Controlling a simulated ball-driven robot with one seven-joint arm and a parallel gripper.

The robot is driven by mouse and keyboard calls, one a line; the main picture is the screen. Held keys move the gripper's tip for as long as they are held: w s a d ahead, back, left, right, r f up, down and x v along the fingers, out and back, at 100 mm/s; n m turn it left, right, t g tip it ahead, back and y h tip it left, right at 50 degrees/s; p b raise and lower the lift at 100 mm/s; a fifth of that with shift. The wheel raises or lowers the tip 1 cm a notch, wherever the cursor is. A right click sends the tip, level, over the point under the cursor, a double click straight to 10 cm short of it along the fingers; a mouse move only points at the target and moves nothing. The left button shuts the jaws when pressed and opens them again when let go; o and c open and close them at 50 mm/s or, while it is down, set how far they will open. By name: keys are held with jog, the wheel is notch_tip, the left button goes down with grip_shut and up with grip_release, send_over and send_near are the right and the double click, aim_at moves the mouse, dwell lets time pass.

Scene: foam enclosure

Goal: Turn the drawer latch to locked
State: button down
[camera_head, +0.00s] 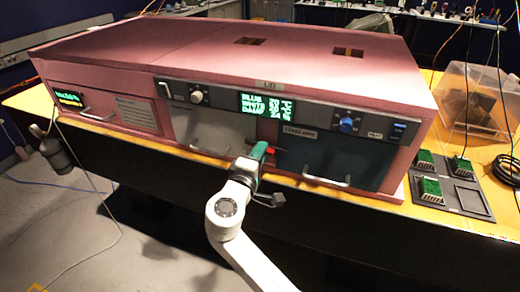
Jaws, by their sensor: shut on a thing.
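A small red piece (270,151), which looks like the drawer latch, shows on the front of the pink foam enclosure (330,75). It sits between a grey drawer front (212,128) on the left and a dark drawer front (330,155) on the right. My gripper (264,155) reaches up from below and is shut on the red latch. Its green and dark end covers part of the latch, so the latch's angle cannot be told. Both drawer fronts look flush with the enclosure.
A drawer handle (327,181) juts out right of my gripper. A control strip with a green display (266,105) runs above. The enclosure stands on a yellow-topped table (425,218). Green-topped blocks (427,187) and a clear bin (478,100) are at right. Floor in front is open.

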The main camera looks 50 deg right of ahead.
jog(key=shift+n, duration=0.4)
jog(key=c, duration=1.2)
grip_release()
jog(key=shift+o, duration=0.2)
jog(key=b+v, duration=0.1)
jog(key=v, duration=1)
jog(key=shift+b, duration=0.3)
jog(key=shift+w, duration=0.1)
